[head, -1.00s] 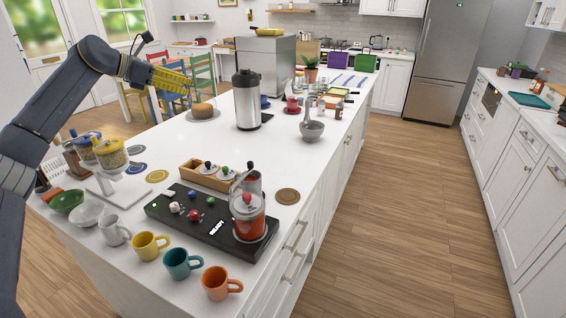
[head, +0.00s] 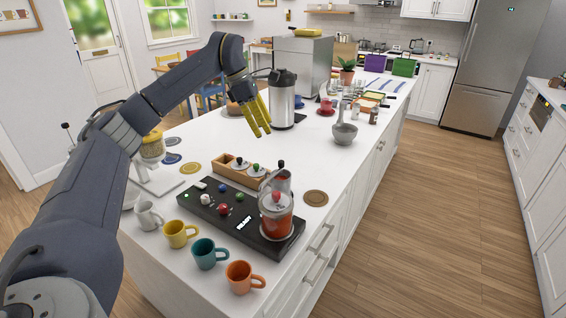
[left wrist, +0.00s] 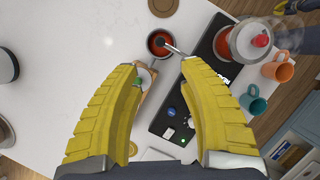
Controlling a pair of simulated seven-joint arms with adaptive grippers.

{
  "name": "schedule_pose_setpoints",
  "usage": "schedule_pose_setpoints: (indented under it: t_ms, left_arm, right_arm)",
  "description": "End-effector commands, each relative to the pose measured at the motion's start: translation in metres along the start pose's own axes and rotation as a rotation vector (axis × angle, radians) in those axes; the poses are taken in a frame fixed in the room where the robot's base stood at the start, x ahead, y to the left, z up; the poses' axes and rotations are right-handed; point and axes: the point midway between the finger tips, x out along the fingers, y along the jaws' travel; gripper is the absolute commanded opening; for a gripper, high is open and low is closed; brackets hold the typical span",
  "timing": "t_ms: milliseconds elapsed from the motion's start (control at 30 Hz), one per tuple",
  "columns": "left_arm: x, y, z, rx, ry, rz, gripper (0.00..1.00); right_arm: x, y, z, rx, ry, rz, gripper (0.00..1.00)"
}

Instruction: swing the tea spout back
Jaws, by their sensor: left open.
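The tea dispenser (head: 276,214) is a clear jar of red tea with a red knob, on the right end of a black console (head: 213,212). Its thin metal spout (head: 265,181) shows beside the jar top. In the left wrist view the spout (left wrist: 173,46) reaches over a round vessel of red liquid (left wrist: 157,44). My left gripper (head: 262,133) has yellow fingers and is open and empty. It hangs above the counter behind the console, apart from the spout. In the left wrist view its fingertips (left wrist: 160,66) frame the console side. My right gripper does not show.
A wooden tray with lidded jars (head: 238,172) sits behind the console. Mugs, including a teal one (head: 205,254) and an orange one (head: 242,277), line its front. A steel flask (head: 284,98) and a grey mortar (head: 344,134) stand farther back. A brown coaster (head: 315,198) lies right of the dispenser.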

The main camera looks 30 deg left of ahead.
Motion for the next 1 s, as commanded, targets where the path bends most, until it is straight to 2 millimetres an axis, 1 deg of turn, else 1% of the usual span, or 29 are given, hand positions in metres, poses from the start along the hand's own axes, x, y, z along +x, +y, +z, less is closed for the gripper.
schedule_pose_setpoints:
  t_ms: [33,100,400,600,800,1000]
  left_arm:
    - [0.011,-0.001,0.0,0.001,0.001,-0.004,0.41]
    - [0.023,-0.001,0.0,0.001,0.001,-0.004,0.41]
    - [0.077,-0.001,0.001,0.0,0.0,-0.004,0.41]
    - [0.108,-0.001,0.001,0.0,-0.001,-0.003,0.41]
    - [0.129,0.0,0.001,0.0,-0.001,-0.002,0.41]
    - [0.139,0.0,0.001,-0.001,-0.002,-0.001,0.41]
  right_arm:
    - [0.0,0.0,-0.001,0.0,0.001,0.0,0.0]
    - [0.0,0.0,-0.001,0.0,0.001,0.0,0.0]
    - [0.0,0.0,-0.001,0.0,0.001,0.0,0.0]
    - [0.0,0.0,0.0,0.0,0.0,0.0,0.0]
    - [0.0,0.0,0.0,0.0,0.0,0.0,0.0]
    - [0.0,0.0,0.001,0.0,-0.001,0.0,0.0]
